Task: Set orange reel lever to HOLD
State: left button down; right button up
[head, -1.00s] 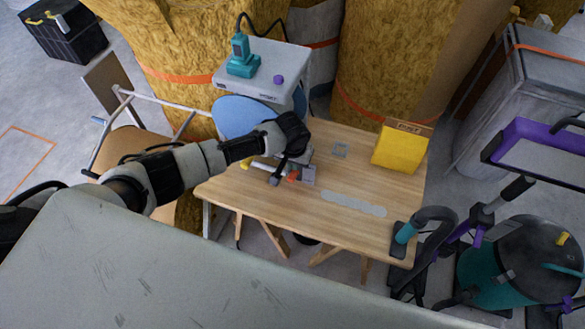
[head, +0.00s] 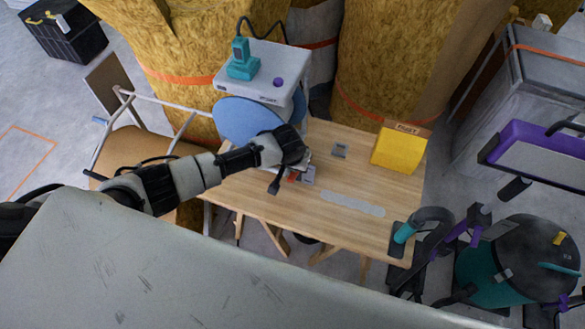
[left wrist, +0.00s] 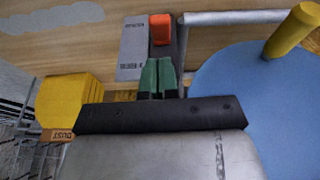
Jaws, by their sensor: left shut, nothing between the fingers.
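The orange lever (left wrist: 160,28) shows in the left wrist view as a short block beside a grey plate (left wrist: 132,45). In the head view a small orange part (head: 293,177) peeks out below my wrist, beside a grey block (head: 309,174) on the wooden table. My left gripper's green fingertips (left wrist: 158,78) are together and empty, just below the lever in the wrist view. I cannot tell whether they touch it. In the head view my wrist hides the fingers and much of the reel. HOLD markings cannot be read. My right gripper is not in view.
A blue disc (left wrist: 235,95) and a yellow handle (left wrist: 292,30) are close to the fingers. A yellow box (head: 399,150) stands at the table's right back. A grey machine (head: 262,72) stands behind. The table's right middle (head: 370,185) is mostly clear.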

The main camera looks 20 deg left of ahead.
aim_at(290, 182)
pick_arm(q)
jog(key=shift+t, duration=0.4)
jog(key=shift+s+f+p, duration=0.45)
jog(key=shift+s+f, duration=1.2)
jog(key=shift+f, duration=0.1)
jog(key=shift+w+f+t, duration=0.1)
jog(key=shift+f+t, duration=0.15)
jog(key=shift+t, duration=0.15)
jog(key=shift+f+t, duration=0.1)
jog(key=shift+t, duration=0.2)
jog(key=shift+s+f+t+b, duration=0.35)
jog(key=shift+s+t+b, duration=0.1)
jog(key=shift+t, duration=0.35)
jog(key=shift+w+a+t+b, duration=0.1)
jog(key=shift+a+t+b, duration=0.05)
jog(key=shift+t+b, duration=0.65)
jog(key=shift+w, duration=0.1)
jog(key=shift+w+r+p, duration=0.35)
jog(key=shift+w, duration=0.3)
